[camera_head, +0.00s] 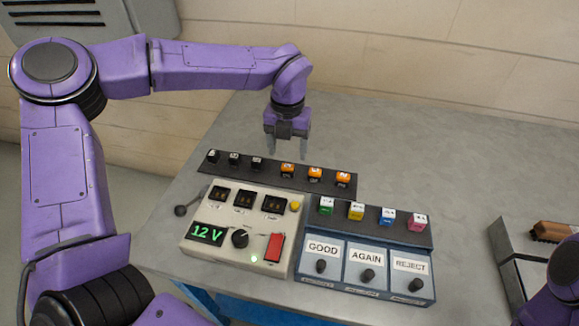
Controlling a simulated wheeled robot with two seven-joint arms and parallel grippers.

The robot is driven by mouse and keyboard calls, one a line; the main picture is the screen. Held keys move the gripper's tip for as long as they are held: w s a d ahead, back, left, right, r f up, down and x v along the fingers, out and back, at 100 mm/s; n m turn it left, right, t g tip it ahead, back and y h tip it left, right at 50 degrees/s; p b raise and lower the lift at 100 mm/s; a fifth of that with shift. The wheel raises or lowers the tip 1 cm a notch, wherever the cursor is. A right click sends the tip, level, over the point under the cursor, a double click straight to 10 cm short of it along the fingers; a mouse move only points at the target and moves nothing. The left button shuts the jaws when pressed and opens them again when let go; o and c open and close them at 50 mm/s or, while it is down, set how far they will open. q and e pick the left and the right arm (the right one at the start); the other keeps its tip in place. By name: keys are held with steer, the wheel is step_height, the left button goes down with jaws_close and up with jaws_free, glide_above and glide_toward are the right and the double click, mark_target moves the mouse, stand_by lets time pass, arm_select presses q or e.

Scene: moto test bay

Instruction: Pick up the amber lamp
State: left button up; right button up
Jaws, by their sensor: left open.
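Three small orange-topped pieces stand in a row on the right half of a dark strip (270,174) on the table: a left one (287,169), a middle one (315,173) and a right one (343,176). Their tags are too small to read, and I cannot tell which piece is the amber lamp. A yellow cube (356,210) stands on a second dark strip nearer me. My left gripper (288,156) points down with its fingers apart and empty, just behind the left orange piece. My right gripper is out of view; only part of that arm shows at the lower right.
A tester box (188,246) reads 12 V and has a knob, a red switch and a yellow button. Green, blue and pink cubes share the nearer strip.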

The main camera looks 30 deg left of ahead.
mark_target(288, 165)
arm_select(q)
step_height(288, 165, down, 6)
steer(key=shift+r+p, duration=0.2)
steer(key=shift+p, duration=0.25)
steer(key=c, duration=1.1)
